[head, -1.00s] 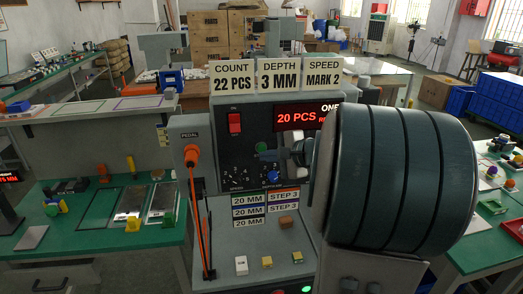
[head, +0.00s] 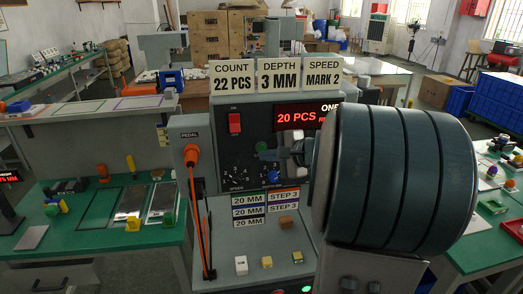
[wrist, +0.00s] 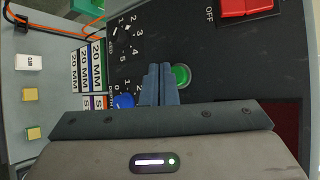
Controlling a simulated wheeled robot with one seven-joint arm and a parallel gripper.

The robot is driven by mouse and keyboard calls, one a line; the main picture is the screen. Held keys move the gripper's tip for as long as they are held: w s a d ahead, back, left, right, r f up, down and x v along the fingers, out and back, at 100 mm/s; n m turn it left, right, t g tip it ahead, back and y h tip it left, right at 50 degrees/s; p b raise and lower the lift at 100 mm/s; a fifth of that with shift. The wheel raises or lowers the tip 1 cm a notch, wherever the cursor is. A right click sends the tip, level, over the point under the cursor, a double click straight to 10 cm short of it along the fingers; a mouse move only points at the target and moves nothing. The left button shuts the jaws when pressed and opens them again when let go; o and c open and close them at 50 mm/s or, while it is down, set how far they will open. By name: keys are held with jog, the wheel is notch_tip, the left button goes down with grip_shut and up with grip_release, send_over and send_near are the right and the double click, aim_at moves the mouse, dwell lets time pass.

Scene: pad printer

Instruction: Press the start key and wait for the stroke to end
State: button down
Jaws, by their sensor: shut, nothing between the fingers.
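The pad printer's dark control panel (head: 222,165) faces me. A round green button (wrist: 181,76) shows on it in the wrist view, just beyond and beside my fingertips; its lettering is not visible, so I cannot confirm that it is the start key. My gripper (head: 260,150) is shut and empty, its two blue-grey fingers together in front of the panel, and also fills the lower wrist view (wrist: 160,72). I cannot tell whether the tips touch the button or panel. The red display (head: 297,117) reads "20 PCS"; its right part is hidden by my arm.
A red switch (head: 235,122) is above left of the gripper. A blue knob (wrist: 124,101) and a numbered dial are close to the fingers. An orange pedal plug (head: 191,155) with its cable hangs at the left. Signs (head: 233,76) on top read 22 PCS, 3 MM, MARK 2.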

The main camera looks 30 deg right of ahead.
jog(key=shift+w+d, duration=0.15)
jog(key=shift+w, duration=0.25)
